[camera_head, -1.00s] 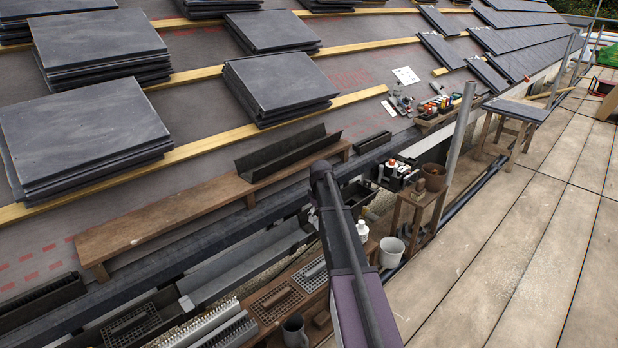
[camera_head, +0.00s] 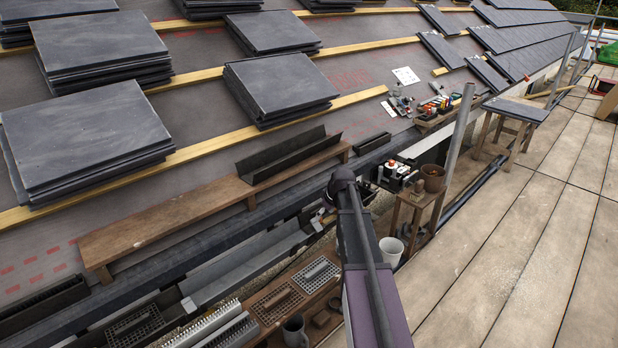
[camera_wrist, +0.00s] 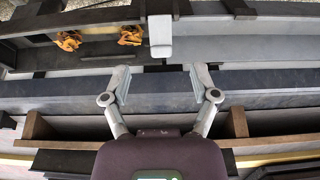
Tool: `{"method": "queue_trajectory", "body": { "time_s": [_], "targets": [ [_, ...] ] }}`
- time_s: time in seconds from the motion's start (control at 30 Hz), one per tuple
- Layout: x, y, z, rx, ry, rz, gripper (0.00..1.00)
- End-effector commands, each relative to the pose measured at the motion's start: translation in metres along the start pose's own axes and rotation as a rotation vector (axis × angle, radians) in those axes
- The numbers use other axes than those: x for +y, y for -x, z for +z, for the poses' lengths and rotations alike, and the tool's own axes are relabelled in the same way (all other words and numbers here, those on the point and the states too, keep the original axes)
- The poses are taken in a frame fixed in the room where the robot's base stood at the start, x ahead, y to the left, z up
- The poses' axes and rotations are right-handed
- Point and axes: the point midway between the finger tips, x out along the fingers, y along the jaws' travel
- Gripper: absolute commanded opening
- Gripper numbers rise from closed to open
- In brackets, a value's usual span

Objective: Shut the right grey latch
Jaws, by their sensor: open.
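In the wrist view a pale grey block-like piece (camera_wrist: 160,38), which looks like a grey latch, sits at a dark bracket across the grey gutter (camera_wrist: 215,52). I cannot tell how far it is open. My gripper (camera_wrist: 160,82) is open and empty, its two fingers spread apart. The pale piece lies beyond the fingertips, lined up with the gap between them, with no contact visible. In the head view another pale grey piece (camera_head: 188,304) shows at the gutter's left end. My arm hides much of the gutter's right part there.
Orange-brown leaves (camera_wrist: 130,35) lie in the gutter. A wooden plank shelf (camera_head: 170,220) carries a dark gutter length (camera_head: 290,155) above it. A stool (camera_head: 412,205) with a pot (camera_head: 432,178) and a white bucket (camera_head: 391,250) stand right of my arm.

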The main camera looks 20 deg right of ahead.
Motion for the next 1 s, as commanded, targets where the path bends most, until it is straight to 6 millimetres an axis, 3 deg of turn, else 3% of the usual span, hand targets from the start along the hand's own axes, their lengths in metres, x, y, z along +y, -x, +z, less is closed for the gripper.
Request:
{"method": "queue_trajectory", "body": {
  "time_s": [0.03, 1.0],
  "targets": [
    [0.0, 0.009, -0.001, 0.0, 0.0, 0.0, 0.77],
    [0.0, 0.096, -0.001, -0.001, 0.0, 0.0, 0.77]
  ]
}}
